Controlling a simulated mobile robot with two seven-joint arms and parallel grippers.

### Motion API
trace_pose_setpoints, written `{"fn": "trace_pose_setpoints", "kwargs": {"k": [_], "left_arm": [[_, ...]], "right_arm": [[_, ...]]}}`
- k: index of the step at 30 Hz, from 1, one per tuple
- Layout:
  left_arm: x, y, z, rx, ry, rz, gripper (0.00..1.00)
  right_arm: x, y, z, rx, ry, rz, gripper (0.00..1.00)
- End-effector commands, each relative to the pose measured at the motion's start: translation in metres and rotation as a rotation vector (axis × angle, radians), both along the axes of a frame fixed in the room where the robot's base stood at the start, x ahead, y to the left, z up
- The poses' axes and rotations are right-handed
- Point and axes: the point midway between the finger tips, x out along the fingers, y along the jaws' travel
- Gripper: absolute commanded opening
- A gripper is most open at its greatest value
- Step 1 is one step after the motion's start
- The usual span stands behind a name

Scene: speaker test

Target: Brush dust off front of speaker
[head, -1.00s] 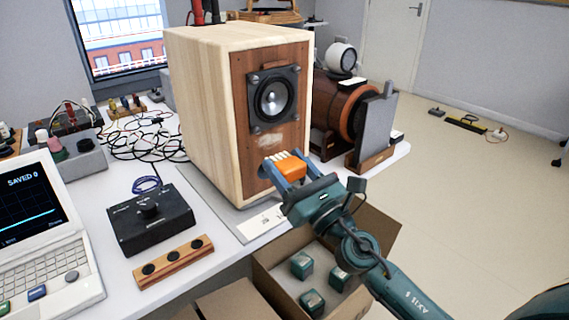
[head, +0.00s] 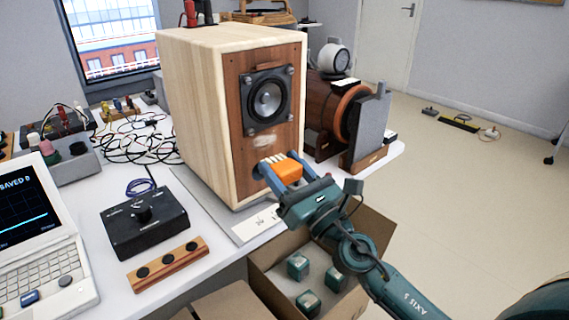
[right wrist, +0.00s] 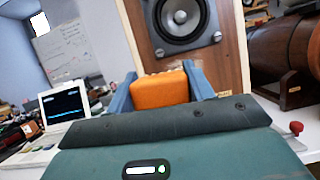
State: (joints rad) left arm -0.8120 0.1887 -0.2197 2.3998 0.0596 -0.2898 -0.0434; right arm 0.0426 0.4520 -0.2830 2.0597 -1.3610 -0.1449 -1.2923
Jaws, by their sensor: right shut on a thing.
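The speaker (head: 225,120) is a pale wooden box with a reddish-brown front panel (head: 238,105) and a dark square-framed driver, upright on the table. A pale dust patch (head: 263,141) shows on the panel below the driver. My right gripper (head: 279,170) is shut on an orange brush (head: 289,169) with pale bristles, in front of the lower panel and below the patch. In the right wrist view the orange brush body (right wrist: 160,90) sits between blue fingers, below the driver (right wrist: 180,17). I cannot tell whether the bristles touch the panel. My left gripper is not in view.
A black knob box (head: 146,222), a wooden strip (head: 168,264) and a laptop (head: 35,240) stand left on the white table. A cardboard box (head: 262,283) with several green blocks is below my right arm. A brown cylinder (head: 325,105) stands behind right.

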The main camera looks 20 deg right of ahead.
Motion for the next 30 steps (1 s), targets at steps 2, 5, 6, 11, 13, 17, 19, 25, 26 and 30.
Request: {"fn": "trace_pose_setpoints", "kwargs": {"k": [2, 5, 6, 11, 13, 17, 19, 25, 26, 30], "left_arm": [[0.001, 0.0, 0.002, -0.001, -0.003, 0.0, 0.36], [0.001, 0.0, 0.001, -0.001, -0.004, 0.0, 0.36], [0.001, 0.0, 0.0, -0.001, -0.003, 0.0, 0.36], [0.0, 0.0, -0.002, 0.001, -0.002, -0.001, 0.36], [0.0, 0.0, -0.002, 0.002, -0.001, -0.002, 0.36], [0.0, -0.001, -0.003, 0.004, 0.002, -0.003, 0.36], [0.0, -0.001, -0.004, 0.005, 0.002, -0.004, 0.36], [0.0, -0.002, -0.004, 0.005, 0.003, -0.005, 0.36], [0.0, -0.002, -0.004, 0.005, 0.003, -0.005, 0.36], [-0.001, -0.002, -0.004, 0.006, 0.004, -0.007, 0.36]], "right_arm": [[0.009, 0.003, 0.002, 0.0, -0.003, -0.001, 0.34], [0.02, 0.008, 0.001, 0.001, -0.004, 0.0, 0.34], [0.025, 0.009, 0.001, 0.001, -0.003, -0.001, 0.34], [0.039, 0.015, 0.0, 0.002, -0.004, -0.001, 0.34], [0.044, 0.017, 0.0, 0.002, -0.004, -0.001, 0.34], [0.049, 0.018, 0.0, 0.0, -0.003, -0.001, 0.34], [0.051, 0.019, 0.0, 0.0, -0.003, -0.001, 0.34], [0.051, 0.019, 0.0, 0.0, -0.003, -0.001, 0.34], [0.051, 0.019, 0.0, 0.0, -0.003, -0.001, 0.34], [0.051, 0.019, 0.0, 0.0, -0.003, -0.001, 0.34]]}}
